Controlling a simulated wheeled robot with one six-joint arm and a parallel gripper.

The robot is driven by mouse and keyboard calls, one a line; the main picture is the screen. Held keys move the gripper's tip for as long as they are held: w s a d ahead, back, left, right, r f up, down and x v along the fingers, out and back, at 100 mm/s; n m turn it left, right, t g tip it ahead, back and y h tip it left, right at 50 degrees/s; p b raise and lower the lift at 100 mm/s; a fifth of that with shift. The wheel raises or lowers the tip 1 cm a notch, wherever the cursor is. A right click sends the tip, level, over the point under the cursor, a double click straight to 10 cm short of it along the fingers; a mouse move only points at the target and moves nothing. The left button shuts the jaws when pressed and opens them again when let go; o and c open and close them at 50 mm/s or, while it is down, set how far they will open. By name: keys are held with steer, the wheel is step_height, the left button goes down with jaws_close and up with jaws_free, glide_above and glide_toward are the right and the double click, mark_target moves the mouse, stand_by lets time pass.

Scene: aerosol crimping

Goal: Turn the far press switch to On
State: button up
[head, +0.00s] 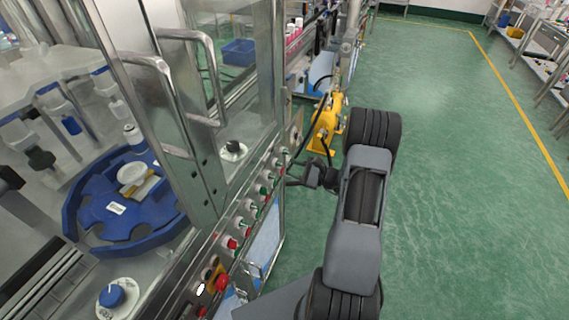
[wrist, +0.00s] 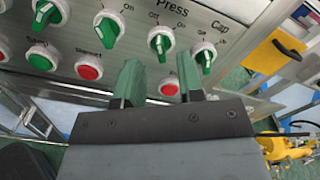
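The control panel (wrist: 150,12) fills the top of the wrist view, with green-handled rotary switches on white bases. The switch under the "Press" label (wrist: 161,40) has Off and On marks; its exact setting is hard to read. A neighbouring switch (wrist: 207,57) sits under the "Cap" label. My gripper (wrist: 159,75) has its two green fingers spread with nothing between them, in front of the panel and apart from the Press switch. In the head view, my gripper (head: 304,176) is beside the panel's row of switches (head: 252,207), mostly hidden by my arm.
Red buttons (wrist: 89,68) sit on the panel among the switches, and a red emergency knob (head: 222,282) is nearer. Glass doors with metal handles (head: 201,75) rise left of the panel. A yellow machine (head: 325,122) stands beyond my gripper. Green floor (head: 460,180) is clear to the right.

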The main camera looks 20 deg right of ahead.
mark_target(280, 164)
steer(key=shift+x, duration=1.85)
steer(key=shift+c, duration=0.4)
jaws_close()
